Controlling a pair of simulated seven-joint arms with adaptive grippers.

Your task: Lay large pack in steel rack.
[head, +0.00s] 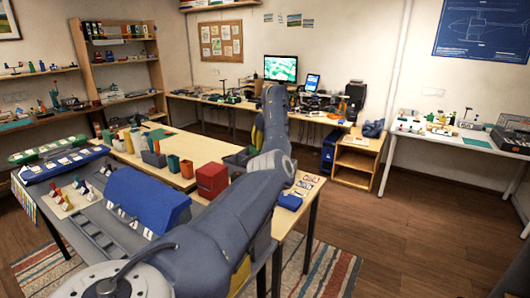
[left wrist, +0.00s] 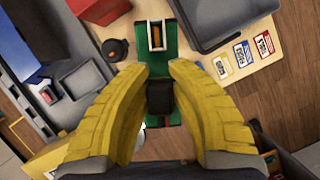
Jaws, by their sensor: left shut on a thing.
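In the left wrist view, my left gripper (left wrist: 160,97) has its yellow fingers closed on a small dark block (left wrist: 160,95). The block is over a green base (left wrist: 175,58); I cannot tell whether they touch or are joined. A pale metal bracket (left wrist: 163,45) with an orange piece inside stands at the far end of that base. I cannot tell for sure which of these is the large pack or the steel rack. My right gripper is not in view.
A red box (head: 211,180) and a blue bin (head: 148,198) stand left of my arm. Cards (left wrist: 241,53) lie on the wood beside a dark tray (left wrist: 215,20). A black round thing (left wrist: 115,49) is near the green base.

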